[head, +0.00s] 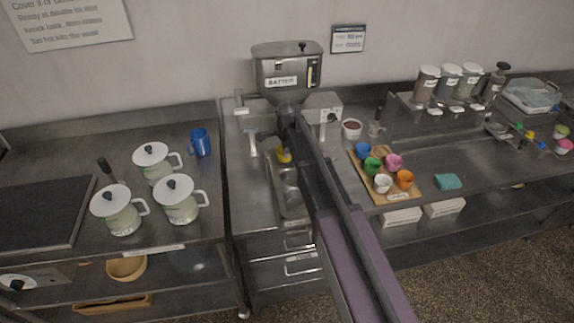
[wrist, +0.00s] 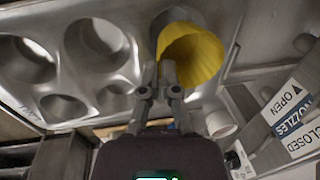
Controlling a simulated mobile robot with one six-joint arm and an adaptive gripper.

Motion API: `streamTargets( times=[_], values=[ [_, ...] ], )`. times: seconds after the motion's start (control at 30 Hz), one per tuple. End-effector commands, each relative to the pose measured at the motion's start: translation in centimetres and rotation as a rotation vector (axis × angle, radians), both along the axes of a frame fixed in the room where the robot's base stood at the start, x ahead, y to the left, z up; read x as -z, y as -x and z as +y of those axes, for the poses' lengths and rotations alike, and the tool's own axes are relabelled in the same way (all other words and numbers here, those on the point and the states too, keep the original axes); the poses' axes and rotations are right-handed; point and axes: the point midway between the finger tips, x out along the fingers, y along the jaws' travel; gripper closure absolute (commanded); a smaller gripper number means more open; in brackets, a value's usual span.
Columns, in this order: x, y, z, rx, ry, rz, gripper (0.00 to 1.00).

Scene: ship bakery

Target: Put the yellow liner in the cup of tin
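The yellow liner (head: 284,156) is at the back end of the metal tin (head: 291,206) in the head view. In the wrist view the liner (wrist: 196,58) is tilted, with its open mouth toward the camera. My gripper (wrist: 159,66) has its fingers close together at the liner's left edge and appears to pinch its rim. The liner partly covers one round cup of the tin (wrist: 122,72); I cannot tell how deep it sits. Several other cups in view are empty. My arm hides part of the tin and the fingers in the head view.
A batter hopper (head: 287,75) stands behind the tin. Left are white-lidded jugs (head: 150,160) and a blue mug (head: 200,142). Right is a board (head: 411,185) with coloured cups, and a teal cloth (head: 448,182). An OPEN/CLOSED nozzles label (wrist: 293,100) is close at right in the wrist view.

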Motion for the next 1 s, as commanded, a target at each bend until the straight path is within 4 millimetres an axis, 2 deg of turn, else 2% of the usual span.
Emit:
streamTargets(
  times=[0.47,1.0],
  values=[
    [0.3,0.0,0.0,0.0,0.0,0.0,1.0],
    [3.9,0.0,0.0,0.0,0.0,0.0,1.0]
  ],
)
